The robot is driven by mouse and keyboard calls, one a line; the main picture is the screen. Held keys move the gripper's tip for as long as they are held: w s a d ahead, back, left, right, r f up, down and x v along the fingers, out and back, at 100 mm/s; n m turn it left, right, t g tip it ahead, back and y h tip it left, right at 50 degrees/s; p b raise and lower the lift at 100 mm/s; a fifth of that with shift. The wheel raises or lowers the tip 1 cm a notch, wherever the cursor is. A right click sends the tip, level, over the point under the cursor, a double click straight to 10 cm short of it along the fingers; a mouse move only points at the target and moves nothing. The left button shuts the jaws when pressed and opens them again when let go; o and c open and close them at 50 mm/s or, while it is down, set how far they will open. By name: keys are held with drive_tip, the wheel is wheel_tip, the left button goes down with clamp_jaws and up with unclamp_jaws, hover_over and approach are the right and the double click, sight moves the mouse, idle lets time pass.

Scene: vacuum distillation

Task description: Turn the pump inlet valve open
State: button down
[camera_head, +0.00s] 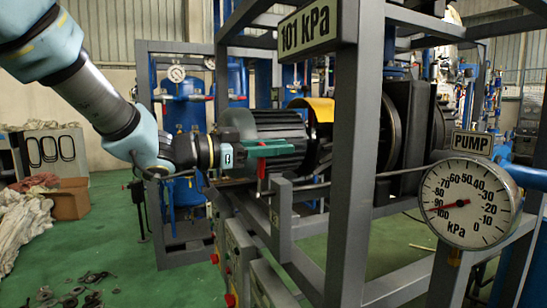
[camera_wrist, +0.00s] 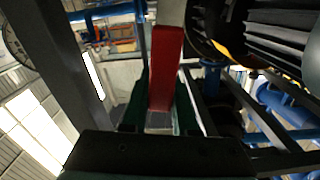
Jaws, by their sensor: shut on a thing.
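My gripper (camera_head: 274,150), with green fingers, reaches in from the left in front of the dark ribbed motor. It is shut on a red handle (camera_wrist: 167,65), which I take to be the pump inlet valve's lever. In the wrist view the handle stands between the two green fingers (camera_wrist: 161,108) and extends beyond their tips. In the head view only a short red piece (camera_head: 261,170) shows below the fingers. The valve body is hidden, so I cannot tell how far it is turned.
A grey frame post (camera_head: 347,150) stands just right of my gripper. A "101 kPa" sign (camera_head: 309,28) hangs above. Green floor at the left is open, with loose parts (camera_head: 80,288) at the front.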

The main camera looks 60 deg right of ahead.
drive_tip(key=s+a+f+m+b, duration=0.2)
drive_tip(key=f+m+b, duration=0.3)
drive_tip(key=b, duration=0.7)
drive_tip(key=s+a+f+m+b, duration=0.3)
drive_tip(key=m+b, duration=0.6)
drive_tip(key=b, duration=0.4)
drive_tip(key=shift+s+f+m, duration=0.4)
drive_tip(key=shift+s+f, duration=0.5)
drive_tip(key=shift+s, duration=0.05)
drive_tip(key=c, duration=0.7)
unclamp_jaws()
